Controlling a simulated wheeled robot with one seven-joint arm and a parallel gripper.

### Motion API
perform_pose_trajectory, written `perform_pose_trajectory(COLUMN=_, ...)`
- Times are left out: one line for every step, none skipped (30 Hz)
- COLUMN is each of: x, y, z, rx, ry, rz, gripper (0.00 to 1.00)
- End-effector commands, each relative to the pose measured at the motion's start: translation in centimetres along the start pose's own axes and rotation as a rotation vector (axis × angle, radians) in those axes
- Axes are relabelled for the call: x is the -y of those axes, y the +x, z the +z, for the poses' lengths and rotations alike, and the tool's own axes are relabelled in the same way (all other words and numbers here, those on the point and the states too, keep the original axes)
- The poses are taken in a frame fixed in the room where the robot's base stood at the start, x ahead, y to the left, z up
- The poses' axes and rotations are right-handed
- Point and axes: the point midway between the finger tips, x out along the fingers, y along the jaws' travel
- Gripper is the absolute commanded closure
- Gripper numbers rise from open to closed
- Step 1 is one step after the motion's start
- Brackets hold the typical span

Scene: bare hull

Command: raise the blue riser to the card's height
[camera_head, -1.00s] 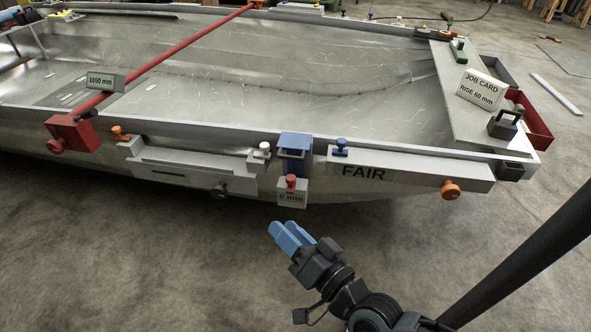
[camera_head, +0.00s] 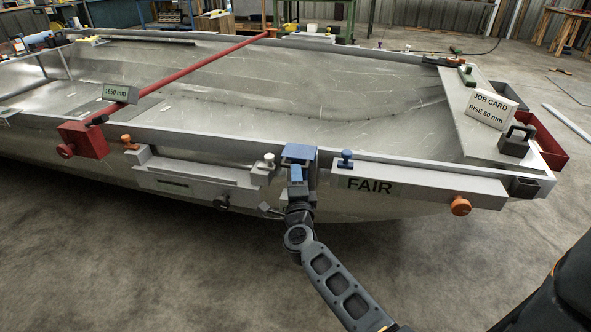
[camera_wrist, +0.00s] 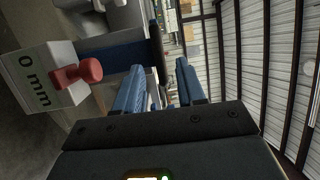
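The blue riser (camera_head: 299,152) stands at the hull's near edge, left of the FAIR bar. The job card (camera_head: 491,108) at the right reads RISE 60 mm. My gripper (camera_head: 296,172) is in front of the riser, just below its top, and hides its lower part. In the wrist view my two blue fingers (camera_wrist: 160,68) are apart, with nothing clearly held between them. The riser's dark blue body (camera_wrist: 122,50) is beside them. The red knob (camera_wrist: 78,72) and the white 0 mm plate (camera_wrist: 36,80) are left of the fingers; the head view hides both.
A grey rail (camera_head: 196,180) with a white knob (camera_head: 268,160) is close on the left. A red beam (camera_head: 190,68) crosses the hull. Concrete floor in front is clear.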

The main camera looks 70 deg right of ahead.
Motion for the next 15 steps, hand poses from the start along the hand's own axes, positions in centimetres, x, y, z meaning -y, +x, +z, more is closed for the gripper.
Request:
perform_pose_trajectory(x=-0.1, y=0.9, z=0.0, rx=-0.001, ry=0.001, rz=-0.001, gripper=0.61)
perform_pose_trajectory(x=-0.1, y=1.4, z=0.0, rx=-0.001, ry=0.000, rz=-0.001, gripper=0.61)
perform_pose_trajectory(x=-0.1, y=2.0, z=0.0, rx=-0.002, ry=0.000, rz=-0.001, gripper=0.61)
perform_pose_trajectory(x=-0.1, y=2.5, z=0.0, rx=-0.001, ry=-0.001, rz=-0.001, gripper=0.61)
perform_pose_trajectory(x=-0.1, y=2.9, z=0.0, rx=0.000, ry=-0.001, rz=-0.001, gripper=0.61)
perform_pose_trajectory(x=-0.1, y=3.3, z=0.0, rx=0.000, ry=-0.001, rz=0.000, gripper=0.61)
perform_pose_trajectory(x=-0.1, y=3.7, z=0.0, rx=0.000, ry=-0.001, rz=-0.001, gripper=0.61)
perform_pose_trajectory(x=-0.1, y=4.0, z=0.0, rx=0.000, ry=-0.001, rz=-0.001, gripper=0.61)
perform_pose_trajectory(x=-0.1, y=4.3, z=0.0, rx=0.000, ry=-0.001, rz=-0.001, gripper=0.61)
perform_pose_trajectory(x=-0.1, y=4.5, z=0.0, rx=0.000, ry=-0.002, rz=-0.001, gripper=0.61)
perform_pose_trajectory(x=-0.1, y=4.7, z=0.0, rx=0.000, ry=-0.002, rz=0.000, gripper=0.61)
perform_pose_trajectory(x=-0.1, y=4.8, z=0.0, rx=0.001, ry=-0.002, rz=0.000, gripper=0.61)
perform_pose_trajectory(x=-0.1, y=4.9, z=0.0, rx=0.001, ry=-0.002, rz=0.000, gripper=0.61)
perform_pose_trajectory(x=-0.1, y=5.0, z=0.0, rx=0.001, ry=-0.002, rz=0.000, gripper=0.61)
perform_pose_trajectory(x=-0.1, y=5.0, z=0.0, rx=0.001, ry=-0.002, rz=0.000, gripper=0.61)
